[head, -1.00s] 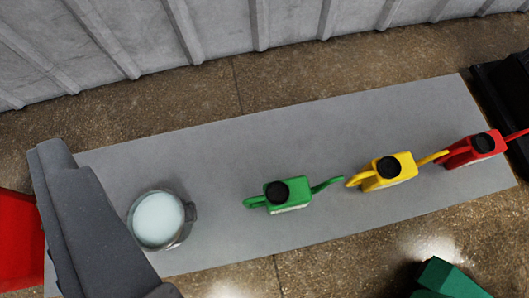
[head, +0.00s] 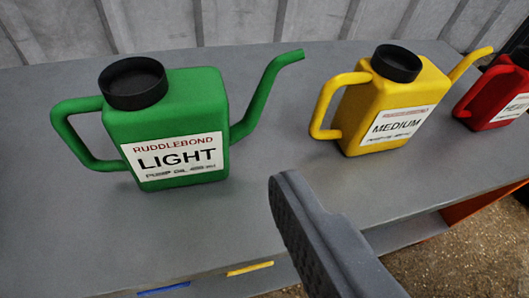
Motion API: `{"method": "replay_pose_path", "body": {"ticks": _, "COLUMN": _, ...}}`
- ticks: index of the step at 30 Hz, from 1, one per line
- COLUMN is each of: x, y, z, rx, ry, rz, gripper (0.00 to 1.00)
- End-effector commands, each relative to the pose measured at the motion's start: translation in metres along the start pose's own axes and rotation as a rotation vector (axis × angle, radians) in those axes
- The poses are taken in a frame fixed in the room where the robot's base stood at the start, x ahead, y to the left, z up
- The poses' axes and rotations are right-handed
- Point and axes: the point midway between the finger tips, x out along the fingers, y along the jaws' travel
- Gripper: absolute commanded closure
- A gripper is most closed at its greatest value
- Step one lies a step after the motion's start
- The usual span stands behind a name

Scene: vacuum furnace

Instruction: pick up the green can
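The green can (head: 175,125) stands upright on a grey bench top in the left half of the view. It has a black cap, a loop handle on its left, a spout rising to the right and a white label reading "LIGHT". My gripper (head: 300,220) comes in from the lower right, in front and to the right of the green can and apart from it. Only one dark grey finger shows clearly, so its opening cannot be judged. Nothing is seen held in it.
A yellow can (head: 385,105) labelled "MEDIUM" stands to the right of the green can, its handle near the green spout. A red can (head: 490,95) stands farther right, cut by the frame. The grey bench (head: 60,225) is clear in front of the green can. A ribbed wall (head: 200,25) rises behind.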

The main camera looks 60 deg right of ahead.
Motion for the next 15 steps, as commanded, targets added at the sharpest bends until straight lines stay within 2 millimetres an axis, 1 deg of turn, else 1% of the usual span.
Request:
{"method": "replay_pose_path", "body": {"ticks": 2, "x": 0.002, "y": 0.004, "z": 0.004, "rx": -0.008, "ry": 0.005, "rz": 0.008, "gripper": 0.13}}
{"method": "replay_pose_path", "body": {"ticks": 5, "x": 0.011, "y": 0.006, "z": 0.005, "rx": -0.007, "ry": 0.007, "rz": 0.013, "gripper": 0.13}}
{"method": "replay_pose_path", "body": {"ticks": 15, "x": 0.063, "y": 0.006, "z": 0.004, "rx": -0.005, "ry": 0.009, "rz": 0.010, "gripper": 0.13}}
